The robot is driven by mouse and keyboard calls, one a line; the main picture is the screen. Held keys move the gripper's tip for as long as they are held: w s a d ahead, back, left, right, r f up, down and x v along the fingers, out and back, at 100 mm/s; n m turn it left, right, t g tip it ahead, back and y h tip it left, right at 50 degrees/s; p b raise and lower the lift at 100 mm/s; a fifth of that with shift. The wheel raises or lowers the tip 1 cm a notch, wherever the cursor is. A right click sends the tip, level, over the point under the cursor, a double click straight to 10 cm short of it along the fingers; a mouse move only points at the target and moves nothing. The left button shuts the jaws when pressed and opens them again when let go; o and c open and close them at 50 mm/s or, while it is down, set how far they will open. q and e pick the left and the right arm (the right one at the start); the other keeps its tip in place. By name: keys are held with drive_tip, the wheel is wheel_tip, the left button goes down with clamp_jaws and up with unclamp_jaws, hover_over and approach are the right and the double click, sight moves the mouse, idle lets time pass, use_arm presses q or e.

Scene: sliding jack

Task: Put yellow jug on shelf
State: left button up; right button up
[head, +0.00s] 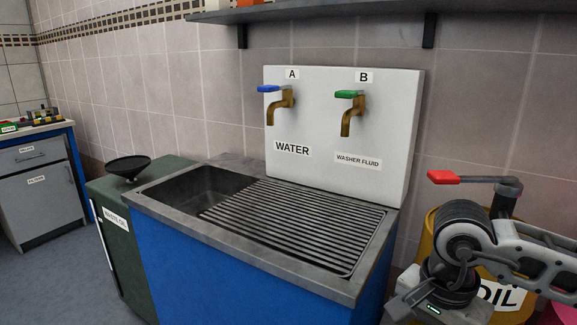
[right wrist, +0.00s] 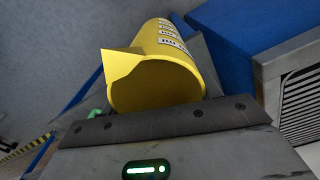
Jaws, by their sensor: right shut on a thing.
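The yellow jug (right wrist: 160,75) shows in the right wrist view, just beyond my right gripper (right wrist: 165,118). Its open, spouted mouth faces the camera and white labels mark its side. My right gripper is shut on the jug, though the contact itself is mostly hidden. In the head view my right arm is at the lower right, and the jug is not visible there. The shelf (head: 360,8) runs along the wall at the top of the head view, above the taps; only its underside and front part show. My left gripper is in neither view.
A blue sink cabinet with a ribbed drainer (head: 300,225) stands in the middle. Water (head: 280,103) and washer fluid (head: 351,112) taps project above it. A yellow oil barrel (head: 432,225) with a red-handled pump is behind my right arm. A green waste-oil bin (head: 115,215) stands left.

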drive_tip(key=n, duration=0.6)
drive_tip(key=f+n, duration=0.1)
drive_tip(key=n, duration=0.3)
drive_tip(key=shift+w+a, duration=0.15)
drive_tip(key=shift+a, duration=0.25)
